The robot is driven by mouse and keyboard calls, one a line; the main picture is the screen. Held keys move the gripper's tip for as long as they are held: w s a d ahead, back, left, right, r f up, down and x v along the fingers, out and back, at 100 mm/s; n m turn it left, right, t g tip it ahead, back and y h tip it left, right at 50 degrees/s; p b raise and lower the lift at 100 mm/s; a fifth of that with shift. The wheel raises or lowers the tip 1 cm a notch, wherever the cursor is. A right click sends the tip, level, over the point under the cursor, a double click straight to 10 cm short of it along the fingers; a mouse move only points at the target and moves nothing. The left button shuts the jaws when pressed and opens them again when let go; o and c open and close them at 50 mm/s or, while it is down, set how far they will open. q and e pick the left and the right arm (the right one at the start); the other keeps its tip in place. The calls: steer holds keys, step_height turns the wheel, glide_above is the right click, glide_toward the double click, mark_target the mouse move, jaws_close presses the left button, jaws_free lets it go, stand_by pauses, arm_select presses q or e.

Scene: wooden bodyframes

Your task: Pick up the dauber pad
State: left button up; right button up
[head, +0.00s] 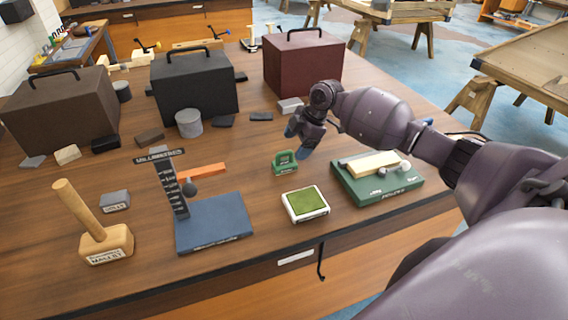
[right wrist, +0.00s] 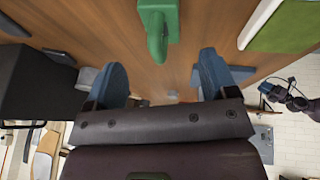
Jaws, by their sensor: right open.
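A small green block with an upright handle (head: 285,162) stands on the table; it appears to be the dauber pad. Its green handle (right wrist: 158,28) also shows in the right wrist view, beyond and between the fingertips. My right gripper (head: 298,142) is open and empty, just above and behind the block, apart from it. Its two blue fingers (right wrist: 162,80) are spread wide in the right wrist view. A white tray with a green pad (head: 306,204) lies nearer the front edge. My left gripper (right wrist: 268,90) seems to show small at the right of the wrist view.
A green case with a wooden block (head: 377,196) stands right of the tray. A blue-based stand (head: 213,226) and a wooden mallet (head: 106,243) are at left. Black (head: 195,88) and maroon (head: 303,64) boxes stand behind. Table around the green block is mostly clear.

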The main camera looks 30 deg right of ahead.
mark_target(281, 164)
steer(key=shift+x, duration=0.9)
steer(key=x, duration=0.2)
steer(key=a+x, duration=0.1)
steer(key=x, duration=0.1)
steer(key=shift+w+a+f, duration=0.1)
steer(key=shift+a+f, duration=0.05)
steer(key=shift+f, duration=0.25)
steer(key=shift+c, duration=0.2)
steer(key=c, duration=1)
